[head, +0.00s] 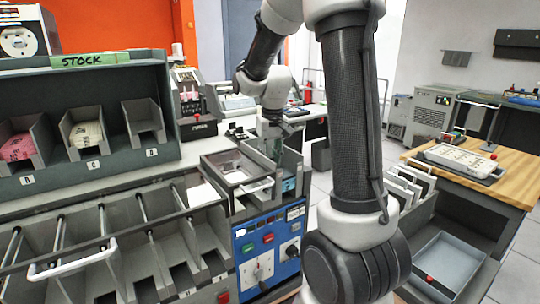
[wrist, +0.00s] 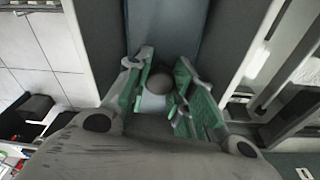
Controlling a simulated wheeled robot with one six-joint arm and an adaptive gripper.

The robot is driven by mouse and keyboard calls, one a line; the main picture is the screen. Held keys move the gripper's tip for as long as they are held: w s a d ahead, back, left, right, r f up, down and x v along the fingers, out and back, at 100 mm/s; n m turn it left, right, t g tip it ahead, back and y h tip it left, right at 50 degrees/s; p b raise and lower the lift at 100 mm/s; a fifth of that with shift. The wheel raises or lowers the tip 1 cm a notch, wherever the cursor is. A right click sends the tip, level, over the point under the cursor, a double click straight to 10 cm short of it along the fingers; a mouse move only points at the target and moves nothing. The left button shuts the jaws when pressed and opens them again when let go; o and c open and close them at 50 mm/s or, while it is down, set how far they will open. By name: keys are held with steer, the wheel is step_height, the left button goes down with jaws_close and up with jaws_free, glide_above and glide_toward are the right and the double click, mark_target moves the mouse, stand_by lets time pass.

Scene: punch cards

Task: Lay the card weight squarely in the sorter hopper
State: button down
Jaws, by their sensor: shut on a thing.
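A grey-blue channel between darker walls, apparently the sorter hopper (wrist: 165,25), lies beyond the fingertips. In the head view my gripper (head: 271,128) is small, pointing down over the grey-walled hopper (head: 291,160) at the sorter's end. Whether the weight touches the hopper floor cannot be told.
A framed clear-topped unit (head: 236,168) stands left of the hopper. A row of sorter pockets (head: 120,245) runs along the front left, below the STOCK rack (head: 85,62). A blue control panel (head: 268,250) is below the hopper. A wooden table (head: 500,180) stands at right.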

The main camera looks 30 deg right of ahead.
steer(key=c, duration=1.1)
jaws_free()
steer(key=shift+c, duration=0.2)
step_height(320, 180, up, 12)
steer(key=s, duration=0.1)
steer(key=shift+s, duration=0.25)
steer(key=shift+a, duration=0.1)
